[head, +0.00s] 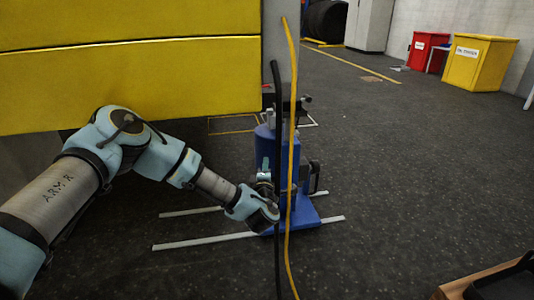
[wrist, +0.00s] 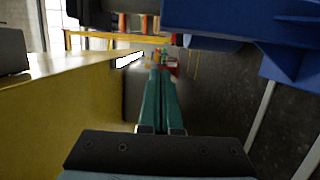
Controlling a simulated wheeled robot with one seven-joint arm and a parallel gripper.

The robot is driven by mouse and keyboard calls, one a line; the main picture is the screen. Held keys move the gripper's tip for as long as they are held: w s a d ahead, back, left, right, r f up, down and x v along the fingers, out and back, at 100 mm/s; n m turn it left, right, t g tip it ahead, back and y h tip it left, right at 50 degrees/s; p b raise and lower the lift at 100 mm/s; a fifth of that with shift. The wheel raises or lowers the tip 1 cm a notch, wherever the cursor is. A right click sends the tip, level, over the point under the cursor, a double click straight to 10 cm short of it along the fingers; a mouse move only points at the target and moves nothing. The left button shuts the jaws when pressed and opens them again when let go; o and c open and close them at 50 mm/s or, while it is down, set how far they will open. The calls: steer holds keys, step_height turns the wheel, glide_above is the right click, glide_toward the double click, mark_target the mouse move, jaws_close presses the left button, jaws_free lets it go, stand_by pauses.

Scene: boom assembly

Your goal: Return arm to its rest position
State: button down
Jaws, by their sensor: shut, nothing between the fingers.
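My arm (head: 60,195) reaches from the lower left, bends at a raised elbow, and slopes down to the right. Its wrist lies in front of the blue machine (head: 270,146), close to a black hose and a yellow hose (head: 291,120). In the head view my gripper (head: 264,164) is small and partly lost against the machine. In the wrist view my gripper (wrist: 160,75) shows its two green fingers together, with nothing between them. Blue machine parts (wrist: 240,18) fill the top right of that view. I cannot tell whether the wrist touches the machine or hoses.
A large yellow panel (head: 130,80) stands behind my arm; its yellow side also shows in the wrist view (wrist: 50,115). A yellow bin (head: 480,63) and red bin (head: 426,49) stand far right.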

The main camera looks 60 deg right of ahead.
steer(key=shift+v, duration=1.1)
steer(key=shift+w, duration=0.1)
